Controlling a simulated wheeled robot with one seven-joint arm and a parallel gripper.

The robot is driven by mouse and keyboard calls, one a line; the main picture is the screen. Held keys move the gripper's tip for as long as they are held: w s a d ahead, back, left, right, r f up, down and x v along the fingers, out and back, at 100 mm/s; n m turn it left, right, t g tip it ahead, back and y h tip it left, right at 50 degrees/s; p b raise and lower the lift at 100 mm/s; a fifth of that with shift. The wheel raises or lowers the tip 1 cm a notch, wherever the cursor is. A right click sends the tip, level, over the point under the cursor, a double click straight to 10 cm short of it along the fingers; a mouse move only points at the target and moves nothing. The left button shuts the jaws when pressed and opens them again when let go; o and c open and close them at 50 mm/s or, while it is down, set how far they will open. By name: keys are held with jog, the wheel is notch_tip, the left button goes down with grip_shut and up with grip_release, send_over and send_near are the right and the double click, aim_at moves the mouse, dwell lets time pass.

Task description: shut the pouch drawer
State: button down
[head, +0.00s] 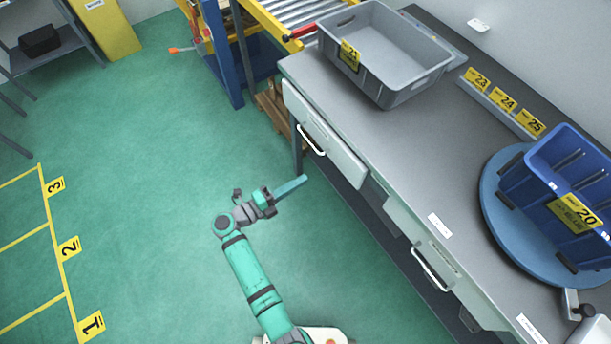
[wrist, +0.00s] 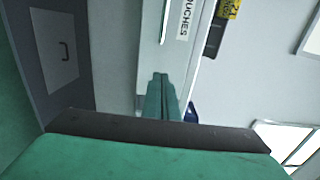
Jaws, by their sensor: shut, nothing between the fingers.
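A pale drawer front with a white bar handle (head: 312,140) is at the near left end of the bench in the head view. In the wrist view a pale front (wrist: 152,45) carries a label (wrist: 183,24) reading "OUCHES", its start cut off; this appears to be the pouch drawer. How far it stands out is hard to tell. My gripper (head: 304,180) is shut and empty, over the floor beside the bench, its fingers pointing toward the drawer side. The closed fingers show in the wrist view (wrist: 159,82); contact with the front cannot be told.
A second handled drawer (head: 432,270) is farther right along the bench (head: 410,150). A grey tote (head: 400,92) and a blue bin (head: 540,185) on a round blue turntable (head: 497,215) stand on top. A blue-posted roller conveyor (head: 300,12) is behind.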

aim_at(338, 158)
jog(key=x, duration=1.2)
jog(key=shift+d, duration=0.15)
jog(key=shift+w, duration=0.1)
